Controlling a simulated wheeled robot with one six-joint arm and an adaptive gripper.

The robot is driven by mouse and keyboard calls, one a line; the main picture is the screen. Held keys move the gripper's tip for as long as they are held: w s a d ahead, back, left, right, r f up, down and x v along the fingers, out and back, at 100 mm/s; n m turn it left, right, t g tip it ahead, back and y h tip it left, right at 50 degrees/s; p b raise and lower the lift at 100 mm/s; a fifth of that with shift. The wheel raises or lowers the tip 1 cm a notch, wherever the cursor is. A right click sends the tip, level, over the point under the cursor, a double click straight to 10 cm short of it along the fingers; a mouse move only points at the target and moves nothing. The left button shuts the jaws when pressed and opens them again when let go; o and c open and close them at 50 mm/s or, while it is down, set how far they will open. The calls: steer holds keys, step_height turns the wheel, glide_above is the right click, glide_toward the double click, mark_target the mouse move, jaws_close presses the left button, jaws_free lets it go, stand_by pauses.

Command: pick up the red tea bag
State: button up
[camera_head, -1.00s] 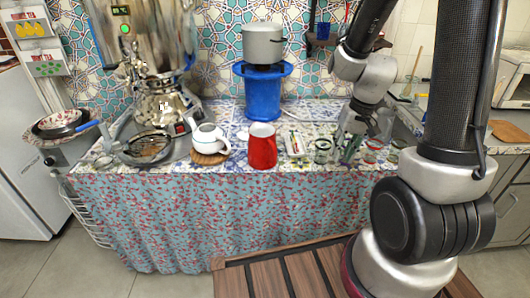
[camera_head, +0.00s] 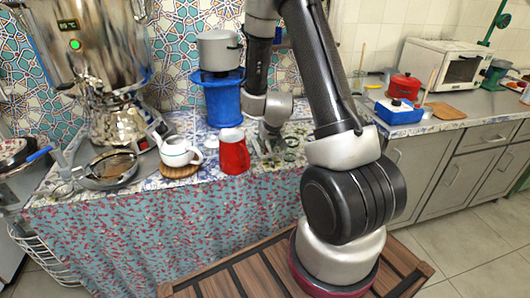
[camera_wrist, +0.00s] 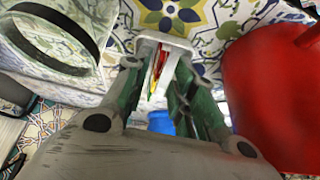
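In the wrist view, a white holder (camera_wrist: 176,42) contains thin upright tea bags. A red tea bag (camera_wrist: 159,58) shows there, beside yellow and green edges. My gripper (camera_wrist: 158,92) is open, with its dark green fingers apart in front of the holder and the bags between them in the picture. I cannot tell whether a finger touches a bag. In the head view my gripper (camera_head: 270,143) is low at the tabletop, just right of the red pitcher (camera_head: 234,153), and the holder and bags are hidden or too small to make out.
The red pitcher fills the right of the wrist view (camera_wrist: 275,90), close to my gripper. A white teapot (camera_head: 177,153) stands on a wooden coaster to the left. Behind are a blue stand (camera_head: 222,104) with a grey pot (camera_head: 218,50). Glasses stand near my gripper.

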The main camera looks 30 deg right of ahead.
mark_target(266, 150)
steer(key=x, duration=0.3)
steer(key=shift+f, duration=0.2)
steer(key=c, duration=0.4)
steer(key=shift+r, duration=0.1)
